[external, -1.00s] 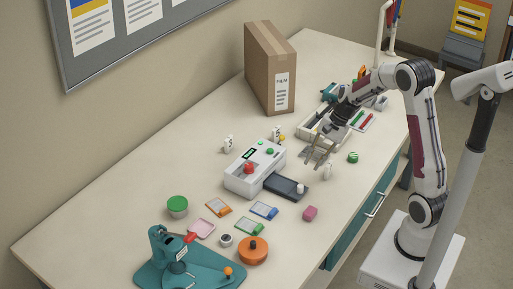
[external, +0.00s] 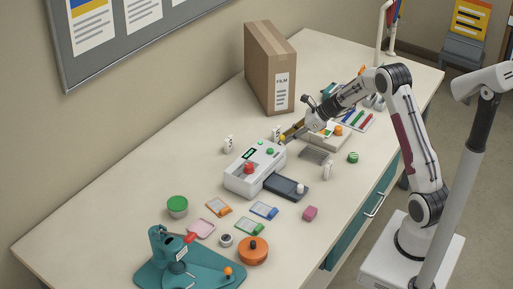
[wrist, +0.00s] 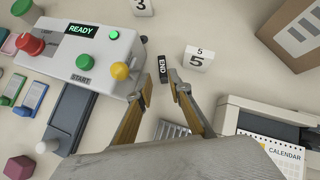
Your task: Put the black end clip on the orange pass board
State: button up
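The black end clip (wrist: 164,70), marked END, stands on the table beside the white number 5 tag. My gripper (wrist: 162,78) is open, low over the table, with its fingertips on either side of the clip; I cannot tell whether they touch it. In the external view my gripper (external: 287,137) is behind the laminator's far end, and I cannot make out the clip there. The orange pass board (external: 218,207) lies flat on the table, left of the blue board, with nothing seen on it.
The laminator (external: 255,168) with its yellow knob (wrist: 120,71) stands close beside my gripper. The number 5 tag (wrist: 198,59) is just right of the clip. A tray with a calendar (wrist: 268,150) and the film box (external: 270,70) are nearby. Blue (external: 264,210) and green (external: 249,225) boards lie near the orange one.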

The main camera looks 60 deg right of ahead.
jog(key=shift+d+m, duration=0.1)
jog(key=shift+m, duration=0.3)
jog(key=shift+x, duration=1.3)
jog(key=shift+w+f, duration=0.1)
jog(key=shift+x, duration=2.5)
jog(key=shift+w+d, duration=0.15)
grip_shut()
